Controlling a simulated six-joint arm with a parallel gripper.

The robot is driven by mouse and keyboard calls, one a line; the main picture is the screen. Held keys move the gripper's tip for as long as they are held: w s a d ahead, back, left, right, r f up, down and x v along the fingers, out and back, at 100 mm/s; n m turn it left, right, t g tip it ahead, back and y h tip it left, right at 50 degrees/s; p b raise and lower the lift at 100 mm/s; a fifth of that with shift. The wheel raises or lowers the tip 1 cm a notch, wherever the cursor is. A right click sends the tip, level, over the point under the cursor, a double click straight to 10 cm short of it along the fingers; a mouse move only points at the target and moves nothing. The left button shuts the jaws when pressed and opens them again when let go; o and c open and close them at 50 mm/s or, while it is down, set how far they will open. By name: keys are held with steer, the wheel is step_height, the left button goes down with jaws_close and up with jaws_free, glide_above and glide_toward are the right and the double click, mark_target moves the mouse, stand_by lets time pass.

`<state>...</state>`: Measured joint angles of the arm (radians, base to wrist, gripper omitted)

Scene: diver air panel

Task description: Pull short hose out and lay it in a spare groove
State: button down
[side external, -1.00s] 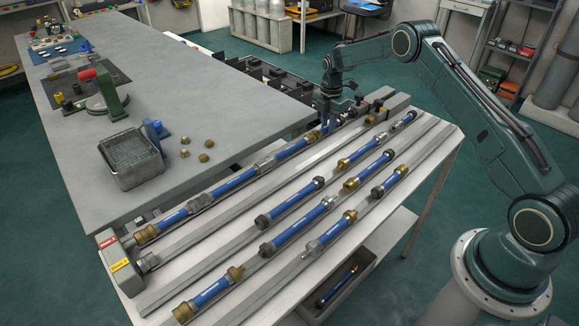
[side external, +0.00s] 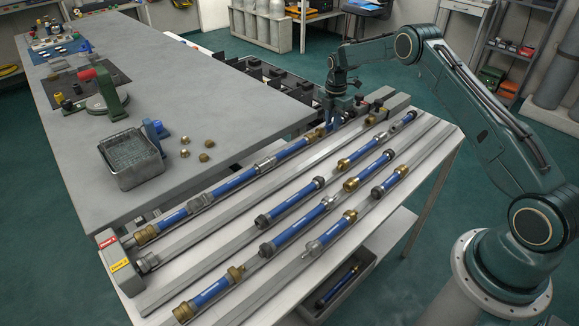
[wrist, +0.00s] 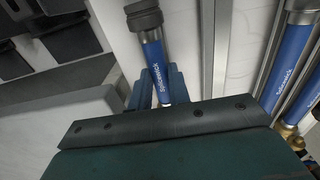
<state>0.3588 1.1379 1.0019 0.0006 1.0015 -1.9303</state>
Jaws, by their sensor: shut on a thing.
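My gripper (side external: 334,122) is at the far end of the hose row nearest the grey table. In the wrist view its fingers (wrist: 160,95) are shut on a short blue hose (wrist: 155,62), one finger on each side. This hose has a pale metal collar and a dark grey end fitting. In the side view the gripper mostly hides it. A longer blue hose line (side external: 235,182) with a brass end lies in the same row. The sloping grooved panel (side external: 175,262) holds several other blue hoses, with bare groove stretches between them.
A grey end block with labels (side external: 118,262) stands at the panel's near left, and another block (side external: 397,101) at its far end, close to my gripper. The grey table (side external: 215,95) adjoins the panel. A tray (side external: 368,262) below holds another hose.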

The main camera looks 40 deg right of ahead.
steer(key=shift+d+r, duration=0.15)
steer(key=shift+r, duration=0.05)
stand_by(0.4)
steer(key=shift+r, duration=2.85)
steer(key=a, duration=1.2)
steer(key=w+a, duration=0.1)
steer(key=a, duration=0.5)
steer(key=shift+r, duration=0.25)
steer(key=s+a, duration=0.3)
steer(key=a, duration=0.5)
steer(key=s+a, duration=0.2)
steer(key=a, duration=0.7)
steer(key=s+a, duration=2.1)
steer(key=s, duration=0.3)
steer(key=shift+a+r, duration=0.35)
steer(key=shift+r, duration=0.1)
steer(key=shift+f, duration=0.2)
